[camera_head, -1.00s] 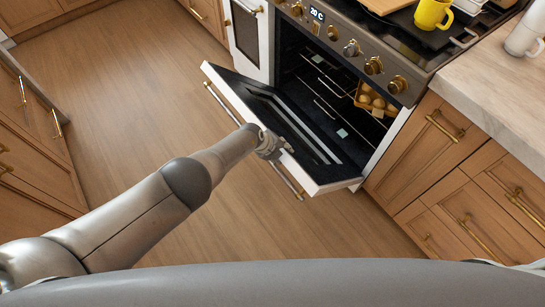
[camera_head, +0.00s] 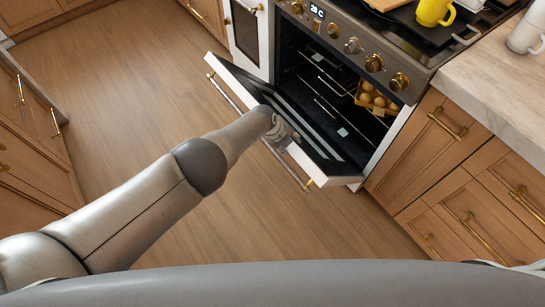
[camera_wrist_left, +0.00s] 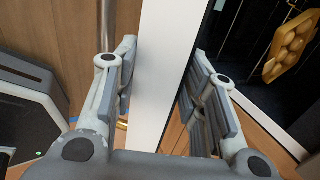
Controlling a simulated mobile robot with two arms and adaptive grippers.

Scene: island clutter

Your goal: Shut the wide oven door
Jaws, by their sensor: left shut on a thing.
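The wide oven door (camera_head: 322,167) is partly open, hinged at its bottom and tilted outward, with a long handle bar (camera_head: 234,98) on its outer face. My left gripper (camera_head: 283,132) is at the door's upper edge. In the left wrist view the left gripper (camera_wrist_left: 160,85) has one finger on each side of the white door edge (camera_wrist_left: 158,60), shut on it. The oven cavity (camera_head: 320,75) is dark, with racks and a tray of round, egg-like items (camera_head: 373,97) inside. The head view hides the fingertips in part. My right gripper is not in view.
A narrow white door (camera_head: 247,32) stands left of the cavity. Knobs (camera_head: 352,46) line the panel above. A yellow mug (camera_head: 433,12) stands on the cooktop. Wooden drawers (camera_head: 470,215) flank the oven on the right. The floor (camera_head: 140,90) in front is clear.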

